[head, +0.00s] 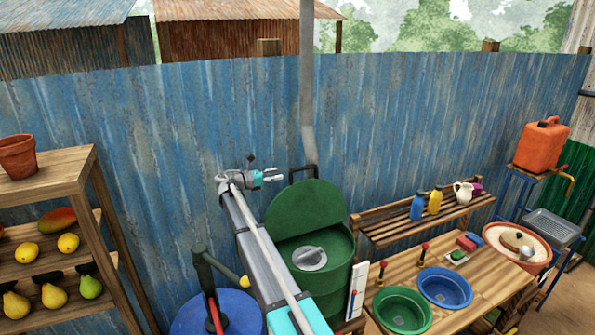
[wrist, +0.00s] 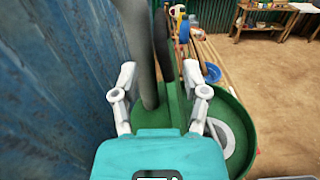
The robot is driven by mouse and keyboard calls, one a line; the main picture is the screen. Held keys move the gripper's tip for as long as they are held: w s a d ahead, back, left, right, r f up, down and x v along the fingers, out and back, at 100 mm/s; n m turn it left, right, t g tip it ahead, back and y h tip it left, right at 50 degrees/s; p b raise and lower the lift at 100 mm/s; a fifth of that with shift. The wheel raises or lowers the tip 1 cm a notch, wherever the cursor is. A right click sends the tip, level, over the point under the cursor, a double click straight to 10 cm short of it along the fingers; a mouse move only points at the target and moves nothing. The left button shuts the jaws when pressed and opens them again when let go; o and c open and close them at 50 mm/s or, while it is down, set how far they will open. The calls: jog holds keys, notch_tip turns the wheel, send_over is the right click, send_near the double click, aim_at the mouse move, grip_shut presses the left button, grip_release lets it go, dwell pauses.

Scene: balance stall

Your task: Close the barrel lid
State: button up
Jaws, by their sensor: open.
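The dark green barrel (head: 335,275) stands by the blue wall, and its top shows in the wrist view (wrist: 241,112). Its round green lid (head: 305,208) is raised, standing open at the wall side of the barrel top. A dark loop handle (head: 305,170) shows at the lid's upper edge. A grey round fitting (head: 309,258) lies on the barrel's top inside the rim. My gripper (head: 277,177) is open and empty, just left of the lid's upper edge, and it also shows in the wrist view (wrist: 160,82). I cannot tell whether it touches the lid.
A grey pipe (head: 307,80) runs up the blue corrugated wall (head: 430,120) close behind the barrel. A blue drum (head: 240,310) with a hand pump stands left of the barrel. A wooden table with a green basin (head: 402,308) and a blue basin (head: 445,288) is at the right.

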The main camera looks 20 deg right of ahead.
aim_at(292, 171)
jog(key=d, duration=0.9)
jog(key=shift+w+d, duration=0.15)
jog(key=shift+d, duration=0.1)
grip_shut()
